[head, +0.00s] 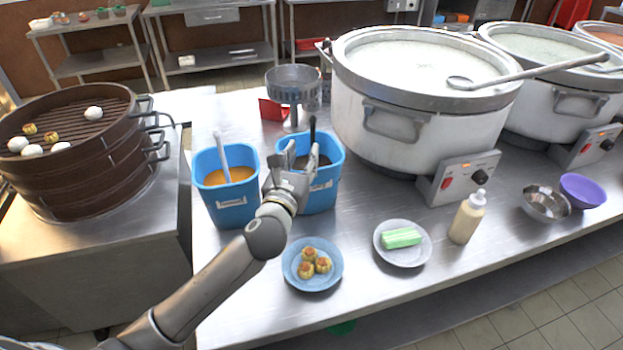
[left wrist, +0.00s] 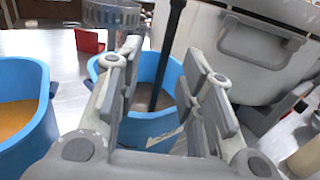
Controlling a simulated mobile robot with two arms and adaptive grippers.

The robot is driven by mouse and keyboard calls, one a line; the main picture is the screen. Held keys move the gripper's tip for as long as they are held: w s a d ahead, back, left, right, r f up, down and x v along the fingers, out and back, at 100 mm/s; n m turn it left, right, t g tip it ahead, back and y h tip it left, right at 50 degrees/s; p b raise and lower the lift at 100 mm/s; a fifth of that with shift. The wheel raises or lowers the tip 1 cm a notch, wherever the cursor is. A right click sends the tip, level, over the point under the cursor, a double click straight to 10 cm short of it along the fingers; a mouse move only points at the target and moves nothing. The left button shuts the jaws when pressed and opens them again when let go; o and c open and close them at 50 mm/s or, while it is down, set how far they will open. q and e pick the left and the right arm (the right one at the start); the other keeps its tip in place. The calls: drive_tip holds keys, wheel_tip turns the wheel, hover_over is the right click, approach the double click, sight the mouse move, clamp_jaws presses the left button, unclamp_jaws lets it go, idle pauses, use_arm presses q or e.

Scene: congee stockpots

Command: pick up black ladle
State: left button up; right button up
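The black ladle (head: 312,130) stands with its handle up in the right blue container (head: 322,194), which holds a dark content. In the left wrist view the ladle's dark handle (left wrist: 167,60) rises between my finger pads, beyond the fingertips or near them; contact cannot be seen. My left gripper (head: 300,155) is open in front of and above the right container. In the left wrist view its two fingers (left wrist: 165,75) stand apart with a gap. The ladle's bowl is hidden inside the container. My right gripper is not in view.
The left blue container (head: 233,212) holds orange liquid and a light-handled ladle (head: 221,155). A large stockpot (head: 375,135) stands right of the containers. A metal strainer (head: 293,85) is behind. Plates of dumplings (head: 298,284) and green food (head: 402,262) lie in front.

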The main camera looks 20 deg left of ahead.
sight(312, 140)
use_arm(q)
drive_tip(key=shift+w, duration=0.55)
drive_tip(key=w, duration=0.3)
drive_tip(key=w+p, duration=0.1)
drive_tip(key=w, duration=0.1)
drive_tip(key=shift+d+r, duration=0.25)
drive_tip(key=shift+w, duration=0.35)
drive_tip(key=shift+w+f, duration=0.1)
drive_tip(key=shift+w, duration=0.1)
clamp_jaws()
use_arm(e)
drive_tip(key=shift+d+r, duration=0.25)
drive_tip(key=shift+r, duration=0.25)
